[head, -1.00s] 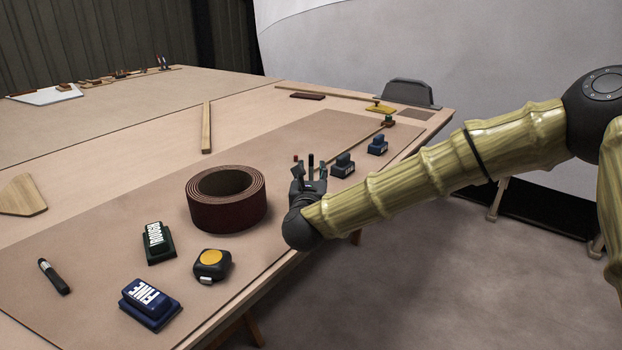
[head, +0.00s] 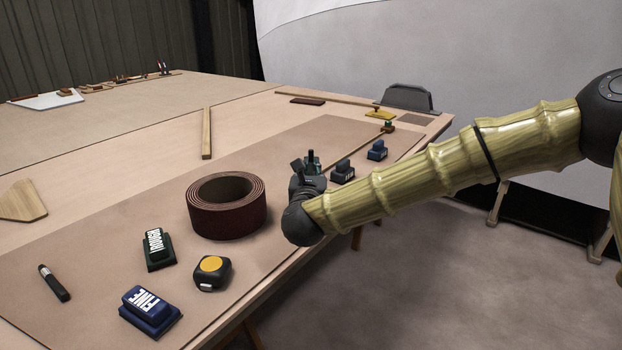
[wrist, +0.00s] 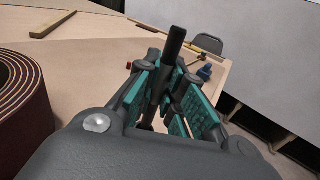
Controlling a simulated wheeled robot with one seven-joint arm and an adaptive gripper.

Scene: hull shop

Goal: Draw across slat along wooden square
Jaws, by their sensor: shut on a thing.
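My gripper (head: 311,162) is over the right front part of the bench, beyond the coiled belt. It is shut on a dark, upright marker-like rod (wrist: 175,42), which stands up between the teal finger pads in the wrist view. The rod's lower end is hidden by the fingers. A pale wooden bar (head: 207,132), slat-like, lies across the middle of the bench; it also shows in the wrist view (wrist: 52,24). A thin wooden strip (head: 362,148) runs beyond my gripper. I cannot tell for sure which piece is the square; a pointed wooden piece (head: 22,202) lies at far left.
A coiled dark-red belt (head: 227,218) stands left of my gripper. A tape measure (head: 211,272), blue block (head: 150,309), green block (head: 157,248) and marker (head: 54,283) lie nearer.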

